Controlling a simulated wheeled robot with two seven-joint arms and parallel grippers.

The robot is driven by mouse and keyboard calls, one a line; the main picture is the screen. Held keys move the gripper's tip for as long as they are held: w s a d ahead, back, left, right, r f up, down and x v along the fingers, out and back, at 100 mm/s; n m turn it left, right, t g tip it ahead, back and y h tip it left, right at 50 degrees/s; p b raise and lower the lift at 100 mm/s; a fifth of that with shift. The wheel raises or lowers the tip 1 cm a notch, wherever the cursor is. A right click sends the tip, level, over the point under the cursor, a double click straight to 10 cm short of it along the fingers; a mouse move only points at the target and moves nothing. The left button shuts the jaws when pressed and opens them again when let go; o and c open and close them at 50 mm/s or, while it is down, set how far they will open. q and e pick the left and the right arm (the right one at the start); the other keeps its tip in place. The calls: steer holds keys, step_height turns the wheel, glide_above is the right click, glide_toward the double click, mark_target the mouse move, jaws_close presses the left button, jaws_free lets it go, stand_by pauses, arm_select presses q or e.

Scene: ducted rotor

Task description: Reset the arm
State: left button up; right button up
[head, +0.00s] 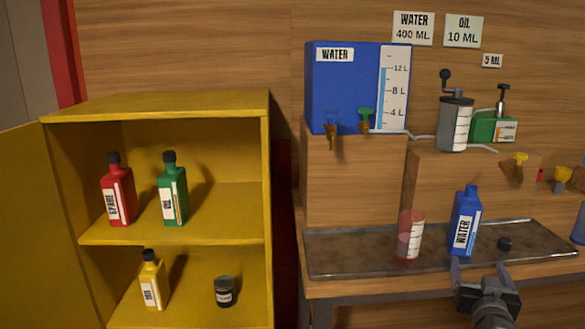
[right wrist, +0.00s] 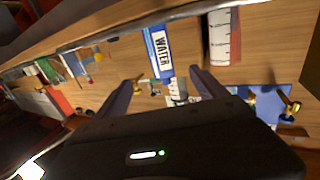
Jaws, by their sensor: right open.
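My right gripper (head: 485,275) is in the head view at the lower right, at the front edge of the metal tray (head: 350,262). Its jaws are open, with the blue WATER bottle (head: 465,222) standing upright just beyond them. In the right wrist view the two fingers (right wrist: 160,88) are spread, and the bottle (right wrist: 158,50) shows beyond them, not clamped. A small black cap (head: 505,243) lies on the tray right of the bottle. My left gripper is not seen.
A measuring cup with red liquid (head: 410,236) stands on the tray left of the bottle. A blue water tank (head: 340,88) with taps sits behind on a wooden block. An open yellow cabinet (head: 175,105) at left holds several bottles. Free space lies between cabinet and tray.

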steer(key=s+a+f+g+y, duration=0.2)
steer(key=a+f, duration=0.4)
steer(key=f, duration=0.3)
steer(key=s+a+f+g+y, duration=0.25)
steer(key=a+f, duration=0.25)
steer(key=f, duration=0.5)
steer(key=s+a+f+g+y, duration=0.1)
steer(key=a+f+g+y, duration=0.2)
steer(key=a+f, duration=0.45)
steer(key=s+a+f+g+y, duration=0.3)
steer(key=s+a+f+g, duration=0.1)
steer(key=s+a+f, duration=0.8)
steer(key=s+a+f+n+g, duration=0.1)
steer(key=s+a+f+g, duration=0.1)
steer(key=s+a+f, duration=0.3)
steer(key=s+a+f+n+g, duration=0.2)
steer(key=s+a+f, duration=0.1)
steer(key=s, duration=0.4)
arm_select(q)
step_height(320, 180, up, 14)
steer(key=p, duration=1.4)
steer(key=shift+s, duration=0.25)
arm_select(e)
step_height(320, 180, up, 14)
steer(key=y, duration=0.1)
steer(key=shift+s+a+r, duration=0.15)
steer(key=shift+s+a, duration=0.05)
steer(key=shift+s, duration=0.05)
